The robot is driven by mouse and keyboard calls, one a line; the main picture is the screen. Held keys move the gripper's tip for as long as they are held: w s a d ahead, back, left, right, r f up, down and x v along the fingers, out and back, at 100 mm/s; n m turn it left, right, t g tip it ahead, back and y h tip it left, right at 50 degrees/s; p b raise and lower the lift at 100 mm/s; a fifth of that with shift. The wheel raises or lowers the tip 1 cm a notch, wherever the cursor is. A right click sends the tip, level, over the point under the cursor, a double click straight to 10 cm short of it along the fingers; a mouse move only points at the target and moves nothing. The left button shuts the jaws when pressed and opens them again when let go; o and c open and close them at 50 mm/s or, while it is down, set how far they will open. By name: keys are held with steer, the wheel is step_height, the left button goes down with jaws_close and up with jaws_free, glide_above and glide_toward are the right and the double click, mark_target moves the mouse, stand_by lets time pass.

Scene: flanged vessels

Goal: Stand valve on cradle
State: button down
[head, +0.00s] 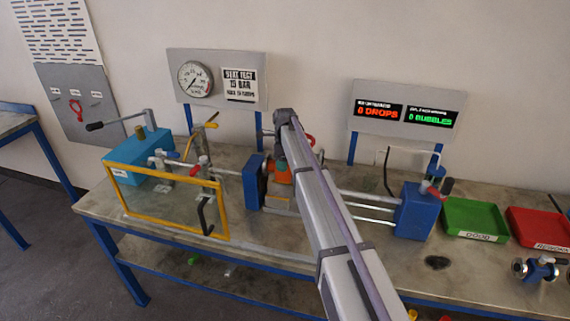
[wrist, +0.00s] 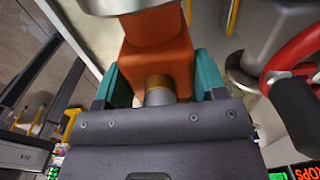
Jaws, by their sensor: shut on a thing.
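The valve with an orange body (wrist: 158,60) and grey metal flange fills the upper middle of the wrist view. My gripper (wrist: 160,76) is shut on it, with a teal jaw on each side of the body. In the head view the orange valve (head: 282,174) shows beside my arm, over the test bench, close to the left blue clamp block. A pale base, seemingly the cradle (head: 280,207), shows below it. My arm hides much of this spot, and I cannot tell whether the valve touches the base.
Blue clamp blocks stand left (head: 255,182) and right (head: 414,211), with rods between. A yellow-framed clear guard (head: 165,202) is at left. The green GOOD tray (head: 474,220) and red REWORK tray (head: 538,229) lie right. Another flanged valve (head: 541,268) lies at the front right.

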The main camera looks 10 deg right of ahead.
mark_target(284, 175)
step_height(284, 175, down, 6)
steer(key=b, duration=0.6)
steer(key=shift+f, duration=0.2)
steer(key=shift+f+b, duration=0.3)
steer(key=shift+b, duration=0.2)
steer(key=shift+c, duration=0.6)
jaws_free()
steer(key=shift+r, duration=0.1)
steer(key=shift+r, duration=0.1)
